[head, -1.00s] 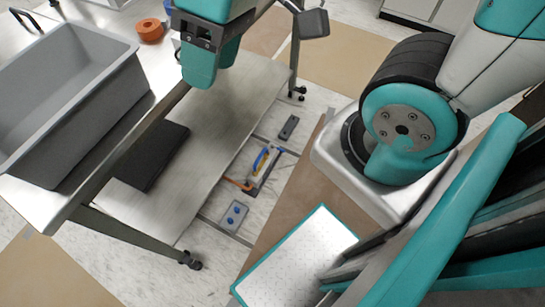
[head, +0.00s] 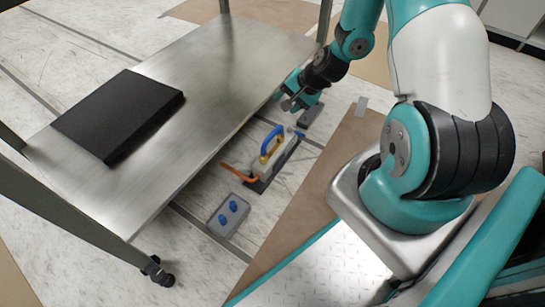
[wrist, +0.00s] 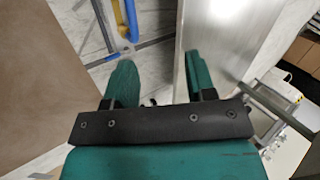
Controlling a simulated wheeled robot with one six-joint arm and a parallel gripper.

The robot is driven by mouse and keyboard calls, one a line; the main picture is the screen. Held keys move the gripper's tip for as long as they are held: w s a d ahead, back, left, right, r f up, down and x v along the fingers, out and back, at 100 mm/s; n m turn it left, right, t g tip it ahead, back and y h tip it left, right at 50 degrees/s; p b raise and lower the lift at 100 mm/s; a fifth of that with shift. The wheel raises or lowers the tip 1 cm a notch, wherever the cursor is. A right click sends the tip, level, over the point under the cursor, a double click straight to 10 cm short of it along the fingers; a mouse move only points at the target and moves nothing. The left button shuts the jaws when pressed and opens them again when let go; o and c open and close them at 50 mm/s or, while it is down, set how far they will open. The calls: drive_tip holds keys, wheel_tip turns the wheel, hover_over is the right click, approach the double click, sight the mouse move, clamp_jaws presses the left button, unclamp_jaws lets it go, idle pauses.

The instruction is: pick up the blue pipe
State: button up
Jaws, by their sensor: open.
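The blue pipe (head: 271,138) is a short curved piece standing on a low fixture on the floor, beside the steel shelf. A yellow part sits against it. In the wrist view, the blue pipe (wrist: 131,18) is at the top, cut off by the frame, beside a yellow piece (wrist: 118,20). My gripper (head: 287,101) is beyond the fixture in the head view, near the shelf's right edge and apart from the pipe. In the wrist view my gripper (wrist: 158,62) has its two teal fingers spread, with nothing between them.
The steel shelf (head: 205,75) bears a black flat box (head: 118,112); its edge (wrist: 182,65) lies between my fingers' lines in the wrist view. An orange pipe (head: 238,172), a grey plate with blue pegs (head: 236,224) and a dark grey block (head: 311,115) lie nearby.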

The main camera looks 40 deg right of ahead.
drive_tip(key=m+b, duration=0.2)
drive_tip(key=b, duration=0.1)
approach(275, 132)
drive_tip(key=shift+h, duration=0.4)
drive_tip(key=b+x, duration=0.6)
drive_tip(key=x, duration=0.1)
drive_tip(key=shift+s+a+f, duration=0.15)
drive_tip(key=shift+s+a, duration=0.1)
drive_tip(key=shift+a, duration=0.15)
drive_tip(key=b+x, duration=0.5)
drive_tip(key=x, duration=0.1)
drive_tip(key=shift+w, duration=0.15)
drive_tip(key=shift+r, duration=0.3)
clamp_jaws()
